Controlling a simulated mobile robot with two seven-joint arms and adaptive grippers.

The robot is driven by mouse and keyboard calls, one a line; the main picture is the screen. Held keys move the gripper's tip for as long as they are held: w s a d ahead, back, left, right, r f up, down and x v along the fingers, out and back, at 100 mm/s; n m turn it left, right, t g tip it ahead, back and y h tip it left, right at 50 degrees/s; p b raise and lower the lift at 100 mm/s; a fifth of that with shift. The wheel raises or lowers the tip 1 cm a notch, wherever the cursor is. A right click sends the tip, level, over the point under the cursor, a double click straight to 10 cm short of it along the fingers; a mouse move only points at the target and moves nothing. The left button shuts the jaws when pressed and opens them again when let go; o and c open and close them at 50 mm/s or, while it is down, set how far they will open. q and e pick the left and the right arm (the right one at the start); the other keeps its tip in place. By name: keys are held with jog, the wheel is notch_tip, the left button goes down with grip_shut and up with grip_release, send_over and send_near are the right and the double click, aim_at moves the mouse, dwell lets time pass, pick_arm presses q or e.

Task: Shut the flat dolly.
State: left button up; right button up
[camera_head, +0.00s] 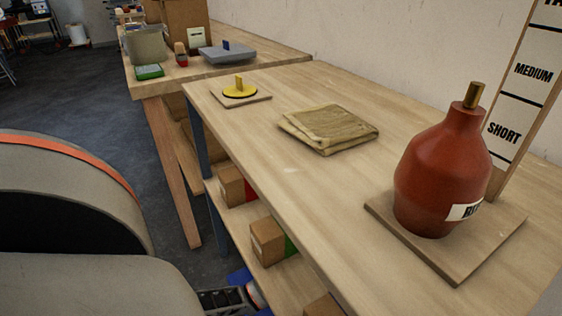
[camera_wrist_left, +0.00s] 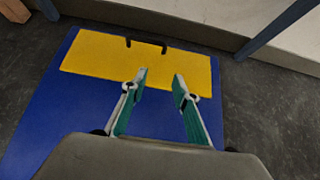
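In the left wrist view the flat dolly lies on the floor as a flat blue panel (camera_wrist_left: 55,125) with a yellow panel (camera_wrist_left: 95,55) along its far part. Two dark marks, maybe slots or handle ends, sit at the yellow panel's far edge. My left gripper (camera_wrist_left: 160,77) is open and empty, its green fingertips over the yellow panel's near edge. I cannot tell whether they touch it. In the head view, blue patches (camera_head: 238,275) show low beside the bench, perhaps the dolly, mostly hidden. My right gripper is not in view.
A wooden bench (camera_head: 285,170) holds a red bottle (camera_head: 440,175), a folded cloth (camera_head: 330,128) and a yellow knobbed disc (camera_head: 240,91). Boxes (camera_head: 268,240) stand on its lower shelf. Bench legs (camera_wrist_left: 275,28) rise beyond the dolly.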

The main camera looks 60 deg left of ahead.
pick_arm(q)
jog(key=s+a+f+n+g, duration=0.1)
jog(key=s+a+n, duration=0.2)
jog(key=s+n, duration=0.1)
jog(key=s+a+f+n+g+y, duration=0.1)
jog(key=s+a+n+g, duration=0.1)
jog(key=s+n, duration=0.3)
jog(key=s+a+f+n+g+y, duration=0.1)
jog(key=s+a+n, duration=0.3)
jog(key=s, duration=0.4)
jog(key=shift+f+n+g, duration=0.25)
jog(key=shift+n+g, duration=0.15)
jog(key=shift+n, duration=0.2)
jog(key=s+d+f+n+g+h, duration=0.1)
jog(key=s+d+n+g, duration=0.25)
jog(key=s, duration=0.65)
jog(key=f+b, duration=0.1)
jog(key=f, duration=0.1)
jog(key=f+b, duration=0.2)
jog(key=f, duration=0.1)
jog(key=w+f+b, duration=0.1)
jog(key=f, duration=0.2)
jog(key=shift+b, duration=0.4)
jog(key=shift+w, duration=0.2)
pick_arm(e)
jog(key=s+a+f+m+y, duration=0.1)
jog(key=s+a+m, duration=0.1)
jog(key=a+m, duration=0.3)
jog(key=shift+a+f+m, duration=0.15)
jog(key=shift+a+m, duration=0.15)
